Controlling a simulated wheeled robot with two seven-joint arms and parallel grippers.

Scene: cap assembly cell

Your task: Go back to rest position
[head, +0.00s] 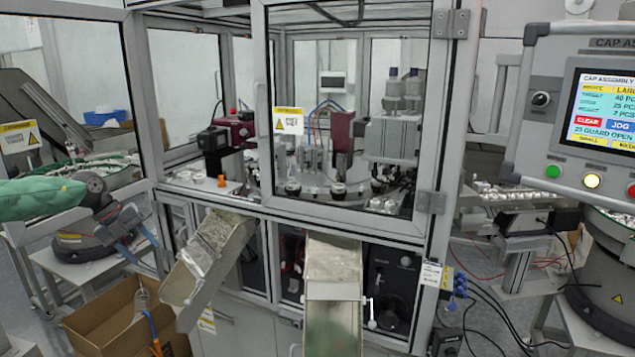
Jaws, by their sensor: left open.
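My left gripper (136,241) is at the left of the head view, at the end of my green-sleeved arm. Its jaws are apart, with nothing visible between them. It hangs in front of a round dark feeder base and beside the machine's frame, above and behind the cardboard box (98,318). My right gripper is not in view. The cap assembly machine (262,213) fills the middle, with its framed clear door (350,60) in front of the rotary station.
Two metal chutes, a left one (207,255) and a middle one (333,262), slope out of the machine's front. The box holds a tool with a blue and orange handle (154,332). A control panel (600,110) stands at the right, with cables below it.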

